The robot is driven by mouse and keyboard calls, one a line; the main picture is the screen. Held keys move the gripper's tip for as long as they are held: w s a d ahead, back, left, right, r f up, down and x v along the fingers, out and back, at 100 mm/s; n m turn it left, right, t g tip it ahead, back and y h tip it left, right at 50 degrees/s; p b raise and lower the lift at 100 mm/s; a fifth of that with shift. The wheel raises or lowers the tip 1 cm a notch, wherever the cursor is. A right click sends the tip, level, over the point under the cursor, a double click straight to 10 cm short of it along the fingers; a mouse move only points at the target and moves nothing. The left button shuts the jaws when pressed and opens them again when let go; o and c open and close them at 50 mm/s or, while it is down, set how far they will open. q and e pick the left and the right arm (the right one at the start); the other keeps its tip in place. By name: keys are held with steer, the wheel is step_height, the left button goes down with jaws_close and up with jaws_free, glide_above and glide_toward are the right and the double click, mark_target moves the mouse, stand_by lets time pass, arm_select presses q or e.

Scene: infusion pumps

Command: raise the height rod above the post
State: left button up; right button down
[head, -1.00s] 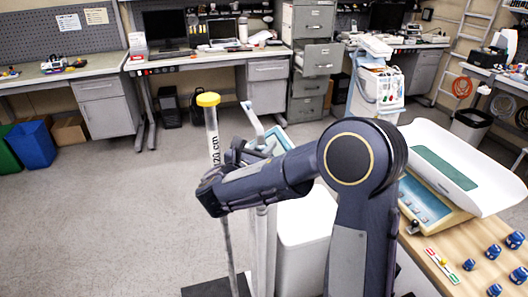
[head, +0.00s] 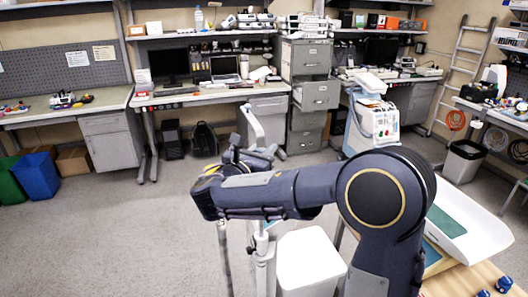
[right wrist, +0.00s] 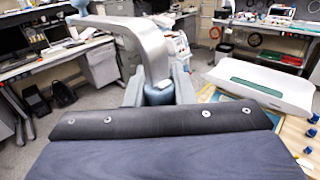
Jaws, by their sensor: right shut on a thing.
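The height rod (head: 254,124) is silver with a bent top arm, standing upright at the middle of the head view. It also fills the upper middle of the right wrist view (right wrist: 152,48). My right gripper (head: 250,158) is shut around the rod just below the bend. The right wrist view shows a blue-grey part (right wrist: 160,93) between the fingers. The light post (head: 262,253) is below my gripper, partly hidden by my arm. A measuring stick (head: 224,258) stands left of the post, its yellow cap partly behind my gripper. My left gripper is out of view.
A white box-like body (head: 308,260) stands right of the post. A white scale tray (head: 470,228) with a green mat is farther right on a wooden table. Workbenches and filing cabinets (head: 306,90) line the back. The floor to the left is open.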

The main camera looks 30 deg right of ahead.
steer(key=shift+r, duration=0.1)
steer(key=c, duration=1.2)
jaws_free()
steer(key=shift+c, duration=0.2)
steer(key=b+v, duration=0.2)
steer(key=v, duration=0.6)
